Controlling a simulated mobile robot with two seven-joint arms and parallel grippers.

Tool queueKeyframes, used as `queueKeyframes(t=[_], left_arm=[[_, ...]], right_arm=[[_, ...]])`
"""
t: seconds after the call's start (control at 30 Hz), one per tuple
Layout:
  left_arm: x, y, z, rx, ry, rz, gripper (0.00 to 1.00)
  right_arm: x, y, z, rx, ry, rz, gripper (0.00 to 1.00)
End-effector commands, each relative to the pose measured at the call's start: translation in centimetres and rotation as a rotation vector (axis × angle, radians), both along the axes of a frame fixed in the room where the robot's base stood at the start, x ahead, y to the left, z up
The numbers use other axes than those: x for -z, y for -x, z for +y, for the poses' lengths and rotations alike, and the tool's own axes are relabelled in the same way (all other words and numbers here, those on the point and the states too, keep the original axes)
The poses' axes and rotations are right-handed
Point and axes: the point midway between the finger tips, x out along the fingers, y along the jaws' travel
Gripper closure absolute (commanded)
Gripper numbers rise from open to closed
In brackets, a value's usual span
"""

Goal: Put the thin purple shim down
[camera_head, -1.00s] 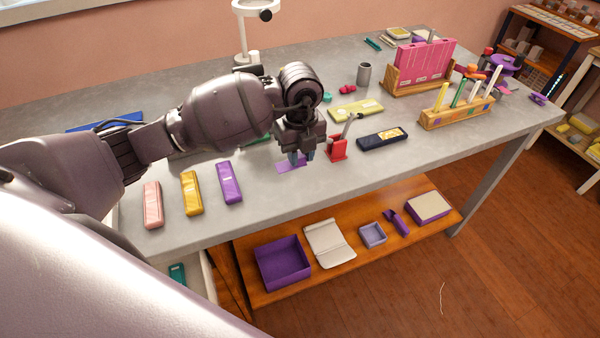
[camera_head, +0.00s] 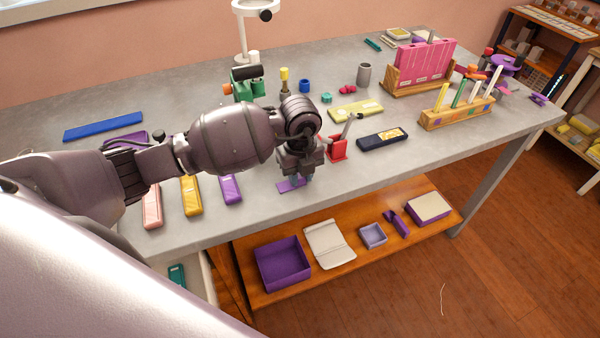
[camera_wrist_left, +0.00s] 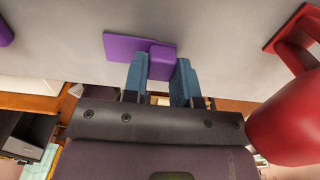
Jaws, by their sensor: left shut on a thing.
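The thin purple shim (camera_head: 287,186) is at the front part of the grey table, below my left gripper (camera_head: 302,178). In the left wrist view the shim (camera_wrist_left: 122,46) is a flat purple plate with a raised block (camera_wrist_left: 162,62), and my left gripper's blue fingertips (camera_wrist_left: 163,82) are shut on that block. The plate is close to the table top; I cannot tell whether it touches. My right gripper is in neither view.
A red stand (camera_head: 337,150) is close to the right of the gripper, and looms large in the wrist view (camera_wrist_left: 295,115). Purple (camera_head: 231,189), yellow (camera_head: 191,197) and pink (camera_head: 152,208) bars lie to the left. The table's front edge is near; a wooden shelf (camera_head: 345,262) is below it.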

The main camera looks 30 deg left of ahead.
Motion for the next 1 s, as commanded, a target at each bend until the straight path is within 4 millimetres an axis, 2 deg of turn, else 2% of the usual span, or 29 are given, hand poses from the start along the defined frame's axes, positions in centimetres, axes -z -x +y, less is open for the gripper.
queueKeyframes(t=[0.03, 0.07, 0.2, 0.47, 0.63, 0.77, 1.0], left_arm=[[0.2, 0.0, 0.0, 0.0, -0.001, 0.001, 0.96], [0.2, 0.0, 0.0, 0.0, -0.001, 0.001, 0.71], [0.1, 0.0, 0.0, 0.0, 0.0, 0.0, 0.49], [0.1, 0.0, 0.0, 0.0, 0.0, 0.0, 0.48], [-0.9, -0.1, 0.0, 0.001, -0.001, -0.002, 0.48], [-2.9, -0.1, 0.0, 0.002, 0.0, -0.004, 0.48], [-7.6, -0.1, 0.0, 0.001, -0.002, -0.004, 0.48]], right_arm=[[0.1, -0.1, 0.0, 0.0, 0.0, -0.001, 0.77], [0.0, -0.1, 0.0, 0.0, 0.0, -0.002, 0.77], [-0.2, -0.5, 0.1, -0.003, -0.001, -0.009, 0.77], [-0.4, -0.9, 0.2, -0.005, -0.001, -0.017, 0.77], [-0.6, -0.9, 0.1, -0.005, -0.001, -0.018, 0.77], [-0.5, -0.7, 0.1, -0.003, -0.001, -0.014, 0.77], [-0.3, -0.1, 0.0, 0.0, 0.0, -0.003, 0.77]])
